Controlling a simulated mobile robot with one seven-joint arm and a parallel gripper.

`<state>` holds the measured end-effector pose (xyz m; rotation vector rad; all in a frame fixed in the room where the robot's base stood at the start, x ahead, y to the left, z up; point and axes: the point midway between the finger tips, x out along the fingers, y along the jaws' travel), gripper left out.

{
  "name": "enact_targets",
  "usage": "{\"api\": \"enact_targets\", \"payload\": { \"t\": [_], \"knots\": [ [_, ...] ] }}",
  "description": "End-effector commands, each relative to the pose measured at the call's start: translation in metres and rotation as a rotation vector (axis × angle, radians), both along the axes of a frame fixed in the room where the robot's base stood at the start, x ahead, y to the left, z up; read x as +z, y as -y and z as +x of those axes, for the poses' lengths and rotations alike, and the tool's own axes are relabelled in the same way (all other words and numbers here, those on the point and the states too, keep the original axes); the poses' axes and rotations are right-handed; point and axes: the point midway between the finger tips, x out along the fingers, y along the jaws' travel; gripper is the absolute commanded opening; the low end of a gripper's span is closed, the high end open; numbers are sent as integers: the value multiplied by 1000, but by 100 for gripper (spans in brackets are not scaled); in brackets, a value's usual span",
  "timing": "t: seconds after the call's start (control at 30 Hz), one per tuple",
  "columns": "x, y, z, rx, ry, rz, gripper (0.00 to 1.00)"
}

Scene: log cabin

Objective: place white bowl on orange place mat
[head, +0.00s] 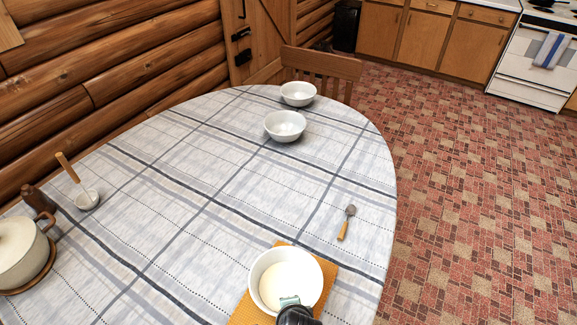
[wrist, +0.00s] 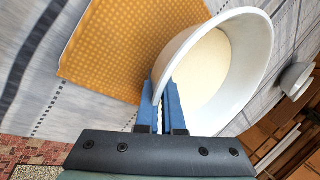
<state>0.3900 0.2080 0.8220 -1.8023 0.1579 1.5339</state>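A white bowl (head: 311,271) with a cream-coloured inside bottom is at the front of the table, over the orange place mat (head: 328,276). In the wrist view the bowl (wrist: 252,50) is at the upper right and overlaps the right part of the mat (wrist: 130,50). My gripper (head: 289,301) is at the bowl's near rim. In the wrist view its blue fingers (wrist: 165,92) are closed with the rim between them. Whether the bowl touches the mat or hangs slightly above it, I cannot tell. The mat's middle is hidden by the bowl.
Two other white bowls, one nearer (head: 285,126) and one farther (head: 298,93), stand at the table's far end. A lidded pot (head: 20,255) and a spoon rest (head: 88,200) are at left. The table's middle is clear.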

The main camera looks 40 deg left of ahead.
Motion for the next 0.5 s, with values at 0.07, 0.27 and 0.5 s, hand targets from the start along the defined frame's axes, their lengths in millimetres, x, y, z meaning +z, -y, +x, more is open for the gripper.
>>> {"api": "enact_targets", "payload": {
  "t": [0.07, 0.27, 0.5],
  "knots": [
    [-11, -1, 2, 0, 3, 2, 0],
    [-20, -1, 2, 1, 6, 4, 0],
    [-21, -1, 2, 0, 5, 3, 0]
  ]
}}
